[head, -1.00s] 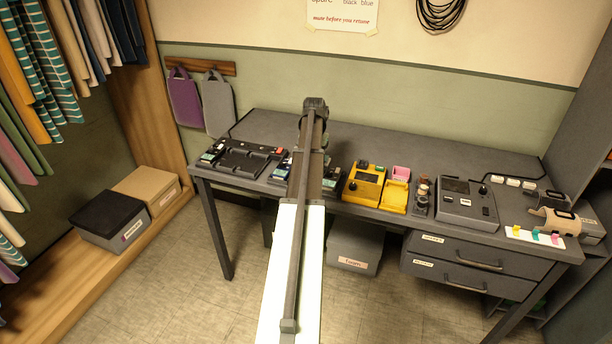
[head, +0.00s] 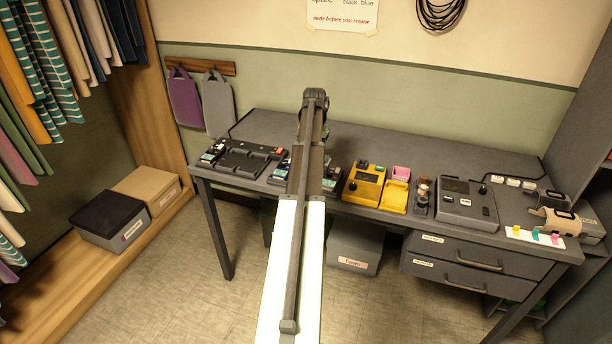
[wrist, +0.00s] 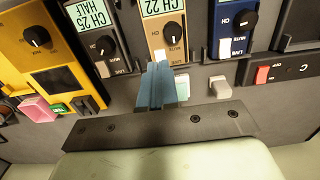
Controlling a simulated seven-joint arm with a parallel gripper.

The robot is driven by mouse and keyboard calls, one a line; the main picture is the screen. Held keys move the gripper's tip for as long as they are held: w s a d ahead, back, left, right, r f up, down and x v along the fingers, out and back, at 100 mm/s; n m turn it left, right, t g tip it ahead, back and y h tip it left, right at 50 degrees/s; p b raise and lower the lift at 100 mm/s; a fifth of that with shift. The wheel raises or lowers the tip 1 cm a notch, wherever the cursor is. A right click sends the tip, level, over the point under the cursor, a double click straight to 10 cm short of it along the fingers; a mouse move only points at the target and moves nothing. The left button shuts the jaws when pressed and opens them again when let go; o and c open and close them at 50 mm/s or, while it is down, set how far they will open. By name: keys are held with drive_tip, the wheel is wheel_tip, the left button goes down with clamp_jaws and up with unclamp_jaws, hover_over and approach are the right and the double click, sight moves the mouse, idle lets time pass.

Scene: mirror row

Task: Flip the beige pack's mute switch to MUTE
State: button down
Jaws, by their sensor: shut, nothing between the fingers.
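The beige pack (wrist: 163,28) stands at the top middle of the wrist view, with a CH 22 display and a black knob. Its pale mute switch (wrist: 159,55) shows just past my fingertips, with MUTE and LIVE lettering beside it. My gripper (wrist: 157,70) is shut and empty, its blue fingers pointing at the lower end of the pack, overlapping the switch area. I cannot tell whether the fingers touch the switch, or clearly which position it is in. In the head view my arm hides the beige pack.
A dark-trimmed CH 25 pack (wrist: 98,38) and a blue pack (wrist: 235,22) stand close on either side. A yellow device (wrist: 52,55) is at left, a red switch (wrist: 262,75) at right. In the head view, a grey console (head: 467,204) stands farther right on the desk.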

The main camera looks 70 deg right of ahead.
drive_tip(key=shift+r, duration=1.7)
